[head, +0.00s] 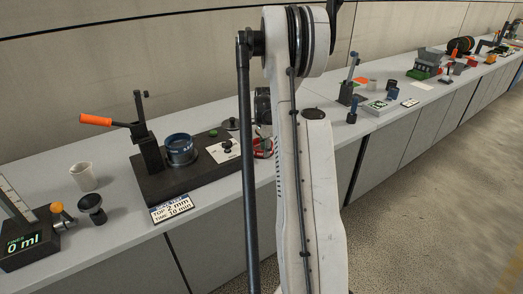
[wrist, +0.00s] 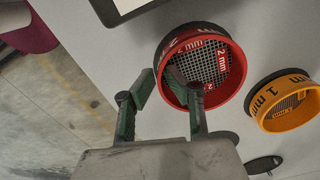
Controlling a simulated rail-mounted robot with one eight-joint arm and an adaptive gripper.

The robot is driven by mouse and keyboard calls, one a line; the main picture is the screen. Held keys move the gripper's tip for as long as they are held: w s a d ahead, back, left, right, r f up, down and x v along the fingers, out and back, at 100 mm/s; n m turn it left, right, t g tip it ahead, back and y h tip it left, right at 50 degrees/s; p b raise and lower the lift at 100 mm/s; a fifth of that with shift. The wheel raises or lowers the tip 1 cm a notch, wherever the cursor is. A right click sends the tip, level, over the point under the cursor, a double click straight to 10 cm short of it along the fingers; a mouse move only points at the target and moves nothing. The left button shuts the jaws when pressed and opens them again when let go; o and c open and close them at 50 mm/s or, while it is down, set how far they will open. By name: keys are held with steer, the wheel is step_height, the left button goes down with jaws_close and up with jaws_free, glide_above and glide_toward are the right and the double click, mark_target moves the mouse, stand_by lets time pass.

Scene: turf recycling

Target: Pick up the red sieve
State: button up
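The red sieve (wrist: 207,62), marked "2 mm", sits at the upper middle of the wrist view with its mesh facing the camera. In the head view only a red edge of it (head: 264,148) shows beside my arm, which hides the rest. My gripper (wrist: 170,84) is open at the sieve's left side in the wrist view. The left finger is outside the rim and the right finger overlaps the sieve's inside, so the rim's left wall appears between them. I cannot tell whether either finger touches it.
An orange sieve (wrist: 291,119) marked "1 mm" stands close to the right of the red one. A black-framed panel (wrist: 130,8) is above. In the head view, a black press (head: 148,150) with a blue sieve (head: 179,149) stands left of my arm.

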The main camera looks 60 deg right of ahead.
steer(key=shift+f, duration=0.1)
steer(key=shift+c, duration=0.5)
jaws_close()
